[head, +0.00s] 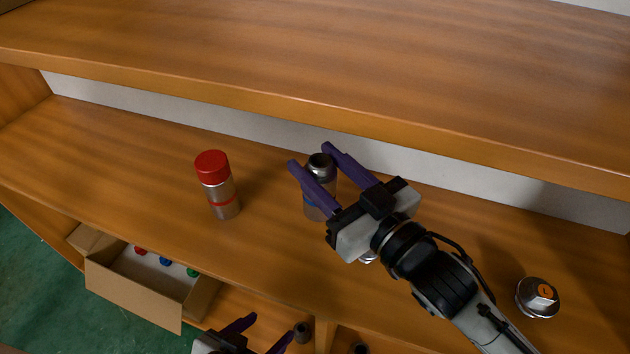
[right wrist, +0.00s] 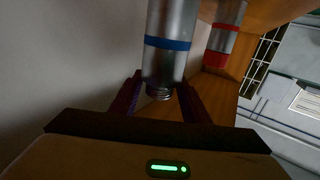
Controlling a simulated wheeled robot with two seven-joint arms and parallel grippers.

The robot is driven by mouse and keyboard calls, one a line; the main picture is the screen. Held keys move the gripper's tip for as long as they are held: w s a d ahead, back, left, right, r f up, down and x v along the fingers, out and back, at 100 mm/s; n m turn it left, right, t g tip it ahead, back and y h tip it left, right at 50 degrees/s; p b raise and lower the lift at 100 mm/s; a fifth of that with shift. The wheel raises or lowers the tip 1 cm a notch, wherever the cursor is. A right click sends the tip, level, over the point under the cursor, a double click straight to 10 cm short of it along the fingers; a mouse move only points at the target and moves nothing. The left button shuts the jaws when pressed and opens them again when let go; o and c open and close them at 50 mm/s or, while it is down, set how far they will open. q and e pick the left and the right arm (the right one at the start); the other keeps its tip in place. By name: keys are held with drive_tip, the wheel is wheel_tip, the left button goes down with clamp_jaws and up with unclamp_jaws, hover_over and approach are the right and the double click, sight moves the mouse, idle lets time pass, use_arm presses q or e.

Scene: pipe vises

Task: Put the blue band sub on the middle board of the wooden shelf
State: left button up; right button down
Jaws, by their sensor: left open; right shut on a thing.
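The blue band sub (head: 320,172) is a silver cylinder with a dark threaded top and a blue band. It is roughly upright over the middle board (head: 120,150) of the wooden shelf. My right gripper (head: 309,154) is shut on it near its top. In the right wrist view the sub (right wrist: 168,45) sits between the purple fingers. Its foot looks at or very near the board, but I cannot tell whether it touches. My left gripper (head: 270,327) is open and empty at the bottom edge, in front of the lower level.
A red-capped silver cylinder (head: 222,195) stands left of the sub. A round metal piece with an orange mark (head: 538,297) is at the right. The upper board (head: 330,60) overhangs behind. An open cardboard box (head: 130,294) with coloured-topped items is below left.

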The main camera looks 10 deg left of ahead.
sight(330, 192)
wheel_tip(330, 192, down, 3)
drive_tip(key=shift+f+b, duration=0.15)
drive_tip(key=shift+b, duration=0.25)
drive_tip(key=c, duration=1)
unclamp_jaws()
drive_tip(key=shift+f, duration=0.2)
drive_tip(key=shift+r, duration=0.1)
drive_tip(key=v, duration=1.2)
